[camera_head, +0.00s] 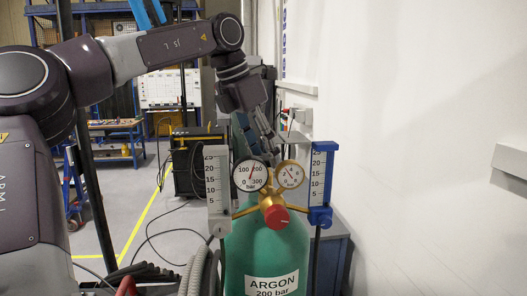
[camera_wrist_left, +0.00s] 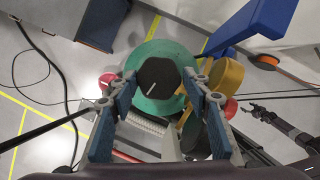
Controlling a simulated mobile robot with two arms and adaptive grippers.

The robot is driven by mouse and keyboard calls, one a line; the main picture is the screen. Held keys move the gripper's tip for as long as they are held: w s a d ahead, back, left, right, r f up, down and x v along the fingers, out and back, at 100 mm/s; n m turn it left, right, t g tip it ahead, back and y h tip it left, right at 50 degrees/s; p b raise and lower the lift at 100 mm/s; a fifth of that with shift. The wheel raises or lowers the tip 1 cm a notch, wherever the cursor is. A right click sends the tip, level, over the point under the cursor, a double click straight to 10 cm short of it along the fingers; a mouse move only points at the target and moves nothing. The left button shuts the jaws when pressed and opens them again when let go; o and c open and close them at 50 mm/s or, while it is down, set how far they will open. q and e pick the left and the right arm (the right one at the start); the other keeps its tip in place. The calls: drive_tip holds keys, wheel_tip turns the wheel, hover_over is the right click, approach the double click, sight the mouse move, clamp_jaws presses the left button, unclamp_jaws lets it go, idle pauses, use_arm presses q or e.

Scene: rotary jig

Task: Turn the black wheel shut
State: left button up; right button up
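The black wheel (camera_wrist_left: 158,78) with a pale line on its top sits above the green gas cylinder (camera_wrist_left: 158,50) in the left wrist view. In the head view my left gripper (camera_head: 262,134) points down behind the gauges, over the ARGON cylinder (camera_head: 268,254). The wheel is hidden there. A dark arm end, seemingly my right gripper (camera_wrist_left: 258,110), shows small at the right of the wrist view; its fingers are unclear.
A brass regulator with two gauges (camera_head: 251,175) and a red knob (camera_head: 276,217) sits at the cylinder's front. A grey flowmeter (camera_head: 217,190) and a blue one (camera_head: 320,185) flank it. A white wall (camera_head: 420,130) closes the right side. Cables lie at left.

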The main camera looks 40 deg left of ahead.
use_arm(q)
drive_tip(key=shift+a, duration=0.1)
drive_tip(key=c, duration=0.7)
drive_tip(key=shift+o, duration=0.2)
use_arm(e)
drive_tip(key=shift+s+d, duration=0.45)
drive_tip(key=shift+s, duration=0.05)
use_arm(q)
drive_tip(key=shift+f+m, duration=0.1)
drive_tip(key=shift+m, duration=0.2)
use_arm(e)
drive_tip(key=shift+d, duration=0.1)
use_arm(q)
drive_tip(key=m+h, duration=0.1)
drive_tip(key=m, duration=0.2)
drive_tip(key=m+g+h, duration=0.1)
drive_tip(key=m, duration=0.2)
drive_tip(key=shift+w+a+f+m+g, duration=0.1)
drive_tip(key=shift+w+a+m+g, duration=0.1)
drive_tip(key=shift+m+g, duration=0.1)
drive_tip(key=m, duration=0.2)
drive_tip(key=m+g+h, duration=0.1)
drive_tip(key=m, duration=0.2)
drive_tip(key=shift+g, duration=0.3)
use_arm(e)
drive_tip(key=shift+a, duration=0.2)
use_arm(q)
drive_tip(key=shift+f, duration=0.1)
use_arm(e)
drive_tip(key=shift+w, duration=0.1)
